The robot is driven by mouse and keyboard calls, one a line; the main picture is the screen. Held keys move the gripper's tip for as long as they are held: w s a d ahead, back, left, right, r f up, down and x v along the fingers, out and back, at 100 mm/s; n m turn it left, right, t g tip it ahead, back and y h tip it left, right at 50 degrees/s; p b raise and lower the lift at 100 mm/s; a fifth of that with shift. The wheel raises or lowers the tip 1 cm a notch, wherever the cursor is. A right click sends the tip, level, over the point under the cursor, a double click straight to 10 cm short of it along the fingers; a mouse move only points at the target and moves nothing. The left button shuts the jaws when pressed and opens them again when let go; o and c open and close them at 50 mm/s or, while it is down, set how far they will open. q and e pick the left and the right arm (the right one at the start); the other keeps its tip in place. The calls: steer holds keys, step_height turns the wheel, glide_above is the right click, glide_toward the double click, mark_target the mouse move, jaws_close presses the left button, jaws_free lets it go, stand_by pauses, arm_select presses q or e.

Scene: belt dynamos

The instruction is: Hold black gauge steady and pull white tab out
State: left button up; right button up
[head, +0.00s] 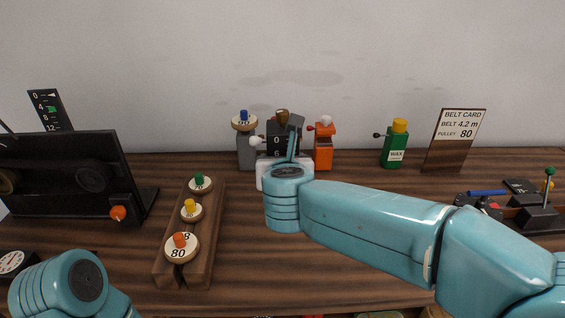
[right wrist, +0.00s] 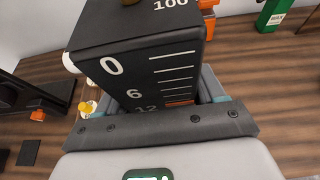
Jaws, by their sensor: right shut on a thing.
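The black gauge (head: 283,133) stands at the back middle, partly hidden by my right arm. It has a brass knob on top, and its white numbers and tick lines fill the middle of the right wrist view (right wrist: 160,70). The white tab (head: 256,141) sticks out from its left side; a white piece at the gauge's left edge in the right wrist view (right wrist: 70,63) looks like the same tab. My right gripper (head: 285,158) is shut on the gauge, a jaw at each side. My left arm shows at the lower left, but its gripper is outside the view.
A grey stand (head: 246,155) with a blue-knobbed pulley is close left of the gauge. An orange device (head: 324,150) is close right. A wooden rack (head: 188,270) holds pulleys at front left. A green wax bottle (head: 394,148) and belt card (head: 456,140) stand right.

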step_height(320, 180, down, 19)
steer(key=b, duration=1.8)
steer(key=shift+r, duration=0.2)
steer(key=shift+f+b, duration=0.15)
steer(key=shift+b, duration=0.15)
steer(key=shift+s+f, duration=0.1)
steer(key=shift+f, duration=0.15)
steer(key=shift+f+b, duration=0.2)
steer(key=shift+b, duration=0.3)
steer(key=shift+f, duration=0.1)
